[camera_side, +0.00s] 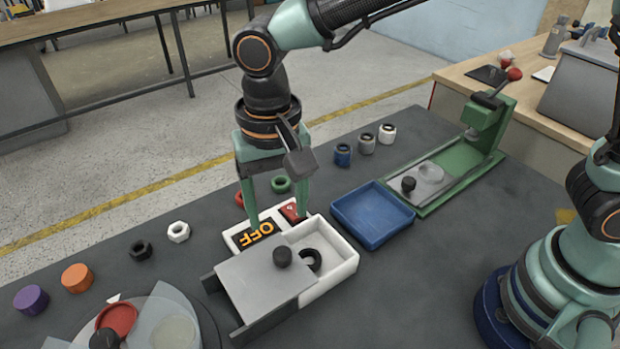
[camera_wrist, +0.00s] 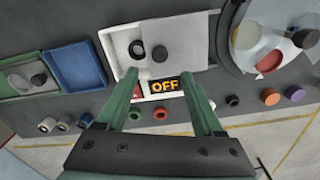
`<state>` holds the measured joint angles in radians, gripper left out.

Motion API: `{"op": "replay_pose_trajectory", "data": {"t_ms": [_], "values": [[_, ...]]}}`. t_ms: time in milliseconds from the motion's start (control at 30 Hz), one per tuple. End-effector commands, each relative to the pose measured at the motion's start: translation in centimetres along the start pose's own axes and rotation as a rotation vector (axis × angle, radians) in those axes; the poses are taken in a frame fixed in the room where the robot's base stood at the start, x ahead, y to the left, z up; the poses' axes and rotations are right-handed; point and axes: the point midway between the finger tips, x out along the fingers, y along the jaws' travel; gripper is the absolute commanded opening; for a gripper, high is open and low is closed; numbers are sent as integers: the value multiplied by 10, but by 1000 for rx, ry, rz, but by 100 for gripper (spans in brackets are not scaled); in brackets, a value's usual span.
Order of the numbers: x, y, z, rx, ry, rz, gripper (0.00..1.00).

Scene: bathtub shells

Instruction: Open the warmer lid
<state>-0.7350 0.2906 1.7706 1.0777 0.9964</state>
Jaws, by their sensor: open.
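The warmer is a white box (camera_side: 345,262) with an OFF display (camera_side: 257,234) and a red switch (camera_side: 291,212) on its far side. Its flat grey lid (camera_side: 262,287) with a black knob (camera_side: 282,257) sits shifted left, leaving the right part of the box uncovered. A black ring (camera_side: 311,261) lies in that opening; the wrist view shows it too (camera_wrist: 137,49). My gripper (camera_side: 278,214) is open and empty above the display side.
A blue tray (camera_side: 373,210) and a green press-like fixture (camera_side: 455,178) stand right of the warmer. Several rings, nuts and coloured discs lie along the far edge. A round station with clear covers (camera_side: 170,320) is at lower left. Another arm stands at right.

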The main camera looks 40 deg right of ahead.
Motion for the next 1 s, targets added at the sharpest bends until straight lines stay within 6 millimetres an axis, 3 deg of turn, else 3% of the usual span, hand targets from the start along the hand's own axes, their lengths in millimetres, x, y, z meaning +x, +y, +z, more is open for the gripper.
{"op": "replay_pose_trajectory", "data": {"t_ms": [200, 667, 833, 1000], "values": [[-23, 0, 0, 0, 1, -1, 69], [-28, 5, -4, -1, 5, -7, 69], [-48, 41, -26, -25, 49, -57, 69], [-71, 105, -50, -78, 142, -115, 69]]}}
